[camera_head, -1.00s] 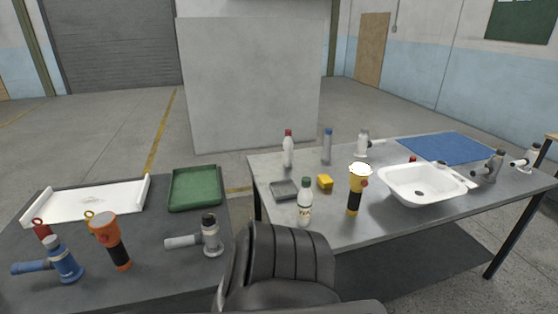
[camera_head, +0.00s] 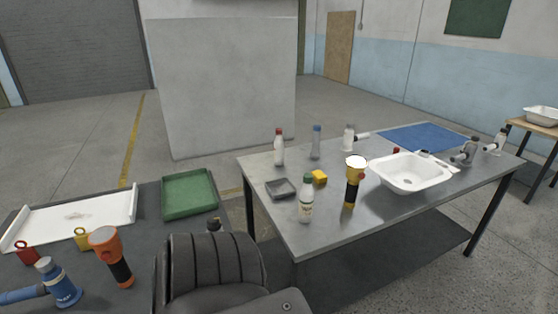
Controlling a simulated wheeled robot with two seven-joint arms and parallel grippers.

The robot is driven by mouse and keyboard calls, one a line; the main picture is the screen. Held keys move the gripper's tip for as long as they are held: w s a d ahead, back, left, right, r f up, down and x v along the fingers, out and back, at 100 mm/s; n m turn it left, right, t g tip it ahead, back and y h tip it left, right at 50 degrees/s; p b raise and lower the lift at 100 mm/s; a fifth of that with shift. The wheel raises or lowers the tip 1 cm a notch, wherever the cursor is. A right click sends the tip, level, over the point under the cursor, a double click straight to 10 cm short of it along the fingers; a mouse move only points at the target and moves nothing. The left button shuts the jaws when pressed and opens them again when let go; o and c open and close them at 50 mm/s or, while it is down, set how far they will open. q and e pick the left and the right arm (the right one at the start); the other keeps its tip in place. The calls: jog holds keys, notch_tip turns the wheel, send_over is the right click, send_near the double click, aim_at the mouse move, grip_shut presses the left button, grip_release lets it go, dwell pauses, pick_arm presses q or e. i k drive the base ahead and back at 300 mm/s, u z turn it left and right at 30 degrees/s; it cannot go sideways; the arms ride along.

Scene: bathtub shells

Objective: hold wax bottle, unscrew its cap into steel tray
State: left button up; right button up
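A white bottle with a dark green cap and a printed label (camera_head: 305,203) stands upright near the front left of the right-hand metal table; the label is too small to read surely. Another white bottle with a red cap (camera_head: 279,150) stands behind it, and a grey bottle with a blue cap (camera_head: 316,144) stands to that one's right. I cannot tell for certain which is the wax bottle. A small grey metal tray (camera_head: 268,187) lies near the table's left edge, just behind and left of the green-capped bottle. Neither of my grippers is in view.
The metal table (camera_head: 325,232) also holds a yellow block (camera_head: 319,177), a yellow-black flashlight (camera_head: 353,185), a white basin (camera_head: 440,178) and a blue mat (camera_head: 425,138). The dark left table holds a green tray (camera_head: 190,211) and an orange flashlight (camera_head: 110,255).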

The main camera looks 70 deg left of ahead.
aim_at(306, 193)
jog(key=u, duration=1.9)
